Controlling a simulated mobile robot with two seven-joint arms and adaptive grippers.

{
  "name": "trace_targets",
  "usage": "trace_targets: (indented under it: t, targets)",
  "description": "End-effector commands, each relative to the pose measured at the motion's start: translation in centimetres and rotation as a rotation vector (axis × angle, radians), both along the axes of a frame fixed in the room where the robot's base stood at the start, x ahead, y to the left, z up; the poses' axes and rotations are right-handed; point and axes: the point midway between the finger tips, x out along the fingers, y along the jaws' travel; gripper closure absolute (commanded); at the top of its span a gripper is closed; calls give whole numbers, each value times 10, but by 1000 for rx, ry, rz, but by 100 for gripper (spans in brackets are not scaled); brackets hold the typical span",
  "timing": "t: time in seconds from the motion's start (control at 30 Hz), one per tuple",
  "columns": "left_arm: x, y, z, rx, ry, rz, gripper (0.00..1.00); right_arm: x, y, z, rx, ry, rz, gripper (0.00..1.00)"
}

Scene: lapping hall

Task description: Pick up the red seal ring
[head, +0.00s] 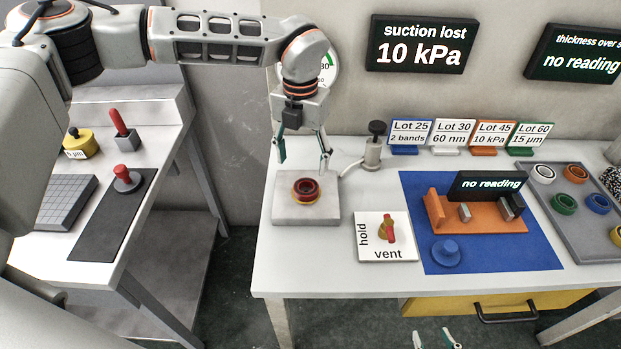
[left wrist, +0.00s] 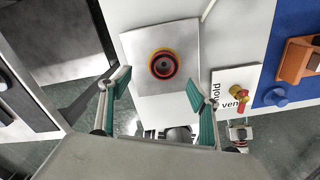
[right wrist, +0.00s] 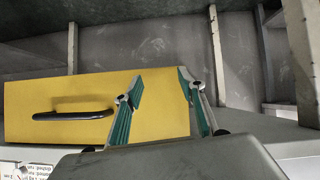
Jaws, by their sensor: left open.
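The red seal ring (head: 307,185) sits on a pale square plate (head: 290,213) at the left end of the white table. It also shows in the left wrist view (left wrist: 163,64), with a yellow-orange ring edge around it and a dark centre. My left gripper (head: 303,162) is open and empty, pointing down just above the ring. In the left wrist view its two fingers (left wrist: 153,92) are wide apart, with the ring beyond them. My right gripper (head: 434,341) is open and empty, low in front of the table near the yellow drawer (right wrist: 150,92).
A hold/vent valve (head: 388,230) stands right of the plate, and a black-knobbed fitting (head: 374,147) behind it. A blue mat (head: 420,190) carries an orange gauge fixture (head: 480,214). A grey tray (head: 567,235) holds several coloured rings. A side bench (head: 150,225) is at left.

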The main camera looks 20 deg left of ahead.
Motion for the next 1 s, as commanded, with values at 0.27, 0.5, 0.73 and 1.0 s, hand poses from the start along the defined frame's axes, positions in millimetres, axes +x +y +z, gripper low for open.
trace_targets:
  t: [0.27, 0.5, 0.73, 1.0]
  targets:
    - [0, -2, -25, -1, 0, -2, 38, -19, 0, -16, -4, 41, 2, 60]
    - [1, -10, -54, -1, 4, -3, 38, -12, 1, -9, -2, 28, 2, 60]
    - [2, -9, -74, -2, 1, -1, 38, -7, 1, -2, 1, 14, 1, 60]
    - [2, -9, -74, -2, 1, -2, 66, -8, 1, -2, 1, 15, 1, 60]
